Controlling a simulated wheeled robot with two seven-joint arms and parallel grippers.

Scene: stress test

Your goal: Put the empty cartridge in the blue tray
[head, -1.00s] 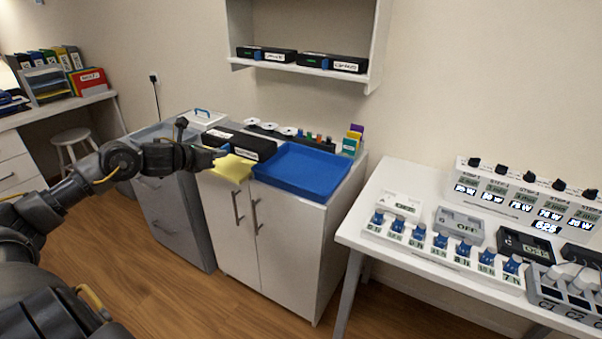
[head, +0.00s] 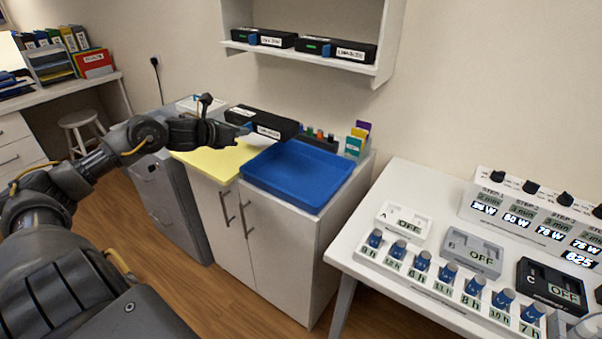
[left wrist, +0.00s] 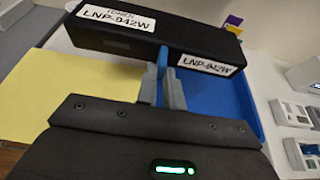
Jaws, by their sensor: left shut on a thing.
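My left gripper (head: 236,131) is shut on a blue tab of a long black toner cartridge (head: 262,121) with white labels. In the left wrist view my fingers (left wrist: 160,90) grip the tab, and the cartridge (left wrist: 140,42) reads "LNP-942W". It is held above the white cabinet, between the yellow mat and the blue tray's back left corner. The empty-looking blue tray (head: 297,178) lies on the cabinet top; it also shows in the left wrist view (left wrist: 243,105), partly hidden behind the cartridge. My right gripper is not in view.
The yellow mat (head: 212,160) lies left of the tray. Small coloured items (head: 320,135) and upright cards (head: 357,138) stand behind it. Two more black cartridges (head: 256,37) (head: 336,49) lie on the wall shelf. A white table (head: 340,235) with labelled devices stands at right.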

